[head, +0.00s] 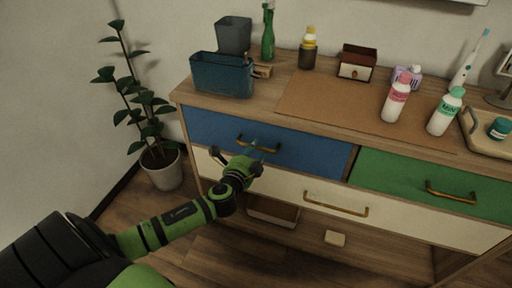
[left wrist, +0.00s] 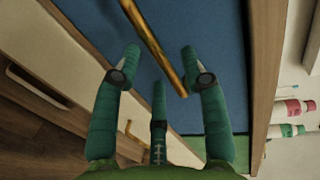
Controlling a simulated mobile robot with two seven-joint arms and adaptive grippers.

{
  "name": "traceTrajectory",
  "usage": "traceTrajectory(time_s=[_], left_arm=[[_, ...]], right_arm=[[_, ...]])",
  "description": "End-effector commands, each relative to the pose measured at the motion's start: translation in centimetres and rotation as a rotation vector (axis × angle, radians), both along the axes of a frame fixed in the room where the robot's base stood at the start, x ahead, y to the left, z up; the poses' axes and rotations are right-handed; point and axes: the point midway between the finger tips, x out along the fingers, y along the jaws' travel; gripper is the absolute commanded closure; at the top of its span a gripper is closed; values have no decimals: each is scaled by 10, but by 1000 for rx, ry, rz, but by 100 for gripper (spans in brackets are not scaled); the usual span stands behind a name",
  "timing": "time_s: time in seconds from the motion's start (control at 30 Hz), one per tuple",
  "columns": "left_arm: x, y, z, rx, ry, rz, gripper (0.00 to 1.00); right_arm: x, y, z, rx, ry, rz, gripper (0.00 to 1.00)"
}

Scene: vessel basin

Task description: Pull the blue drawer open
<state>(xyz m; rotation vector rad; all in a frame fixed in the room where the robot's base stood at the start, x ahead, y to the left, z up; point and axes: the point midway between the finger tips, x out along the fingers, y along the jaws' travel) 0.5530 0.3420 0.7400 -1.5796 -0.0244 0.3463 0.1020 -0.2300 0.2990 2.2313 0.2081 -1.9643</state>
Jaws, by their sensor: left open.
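The blue drawer (head: 312,151) is at the top left of the wooden dresser and looks shut in the head view. Its brass handle (head: 270,149) runs across its front. My left gripper (head: 252,149) is in front of this handle, over its middle in the head view. In the left wrist view the blue drawer front (left wrist: 205,45) fills the middle, and the brass handle (left wrist: 155,45) passes between the tips of my open left fingers (left wrist: 160,52). I cannot tell whether the fingers touch it. My right gripper is not in view.
A green drawer (head: 400,182) is at the right and a cream drawer (head: 285,189) below. Bottles, such as a pink-capped one (head: 396,100), and a blue bin (head: 222,76) stand on top. A potted plant (head: 163,168) stands left of the dresser.

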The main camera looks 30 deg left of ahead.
Motion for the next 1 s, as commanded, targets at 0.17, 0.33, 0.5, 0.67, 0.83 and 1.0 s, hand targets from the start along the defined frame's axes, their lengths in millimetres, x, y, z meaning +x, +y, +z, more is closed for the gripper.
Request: traceTrajectory(time_s=[0.17,0.33,0.5,0.67,0.83,1.0], left_arm=[[20,5,-5,-2,1,1,57],[27,6,-7,-4,1,0,57],[27,6,-6,-4,1,0,57],[27,6,-6,-4,1,0,100],[26,6,-6,-4,1,0,100],[26,6,-7,-4,2,0,100]], right_arm=[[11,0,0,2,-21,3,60],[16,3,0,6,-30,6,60],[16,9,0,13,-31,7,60],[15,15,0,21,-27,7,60],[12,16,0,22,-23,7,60],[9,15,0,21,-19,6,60]])
